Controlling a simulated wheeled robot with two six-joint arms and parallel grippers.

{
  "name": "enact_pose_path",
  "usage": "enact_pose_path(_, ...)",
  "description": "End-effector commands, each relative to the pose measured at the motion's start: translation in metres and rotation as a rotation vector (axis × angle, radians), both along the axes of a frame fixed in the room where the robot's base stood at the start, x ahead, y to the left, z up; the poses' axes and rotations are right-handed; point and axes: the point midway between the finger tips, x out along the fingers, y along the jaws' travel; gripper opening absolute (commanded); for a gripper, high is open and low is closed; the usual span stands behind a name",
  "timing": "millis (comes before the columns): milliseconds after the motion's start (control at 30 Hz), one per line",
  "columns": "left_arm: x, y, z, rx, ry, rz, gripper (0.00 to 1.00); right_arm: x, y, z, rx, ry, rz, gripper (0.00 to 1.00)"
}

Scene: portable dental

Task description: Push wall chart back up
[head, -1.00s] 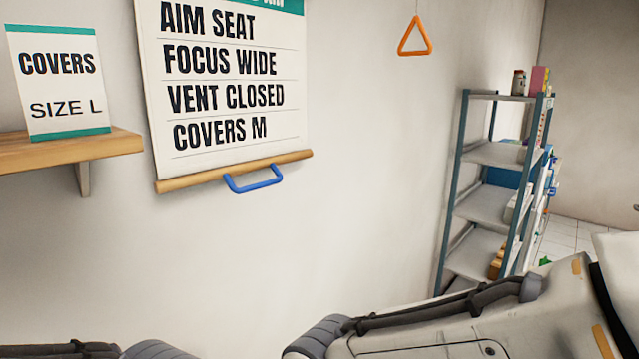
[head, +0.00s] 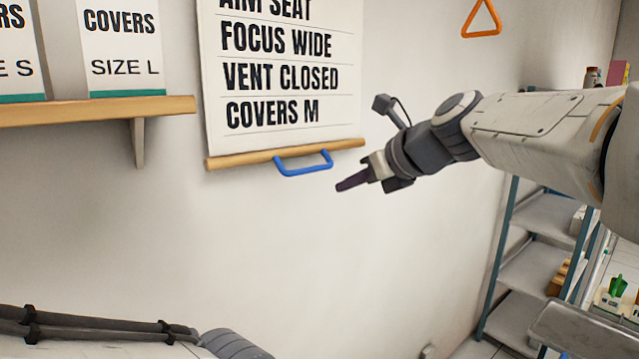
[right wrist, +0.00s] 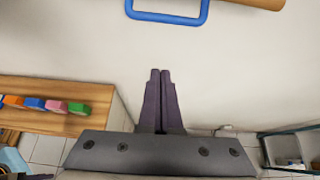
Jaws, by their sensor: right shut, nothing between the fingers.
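The white wall chart (head: 285,95) hangs on the wall with black text, the lowest line reading "COVERS M". A wooden rod (head: 240,160) runs along its bottom edge, with a blue handle (head: 303,170) hanging under it. My right gripper (head: 340,188) is shut and empty, just right of and slightly below the blue handle in the head view, apart from it in the picture. In the right wrist view the shut fingers (right wrist: 160,74) point toward the wall, below the blue handle (right wrist: 168,20) and the rod (right wrist: 262,3). My left gripper is not in view; only part of my left arm shows.
An orange triangle handle (head: 481,18) hangs at the upper right. A metal rack (head: 540,215) stands at the right. The wall below the chart is clear.

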Motion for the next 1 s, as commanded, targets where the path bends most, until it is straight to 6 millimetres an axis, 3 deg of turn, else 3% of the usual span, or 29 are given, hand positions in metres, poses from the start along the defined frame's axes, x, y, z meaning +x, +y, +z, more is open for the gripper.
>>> enact_pose_path(167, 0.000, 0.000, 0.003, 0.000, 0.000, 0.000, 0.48, 0.014, 0.007, -0.006, 0.022, 0.010, -0.016, 0.00)
enact_pose_path(567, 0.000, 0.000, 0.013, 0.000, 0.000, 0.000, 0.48, 0.070, 0.051, -0.049, 0.018, 0.010, -0.012, 0.00)
enact_pose_path(633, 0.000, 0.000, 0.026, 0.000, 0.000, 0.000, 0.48, 0.073, 0.052, -0.031, 0.019, 0.003, -0.013, 0.00)
enact_pose_path(733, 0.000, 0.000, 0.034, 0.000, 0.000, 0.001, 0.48, 0.075, 0.053, -0.019, 0.018, 0.003, -0.014, 0.00)
enact_pose_path(1000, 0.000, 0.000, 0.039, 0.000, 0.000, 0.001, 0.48, 0.077, 0.054, -0.009, 0.017, 0.007, -0.013, 0.00)
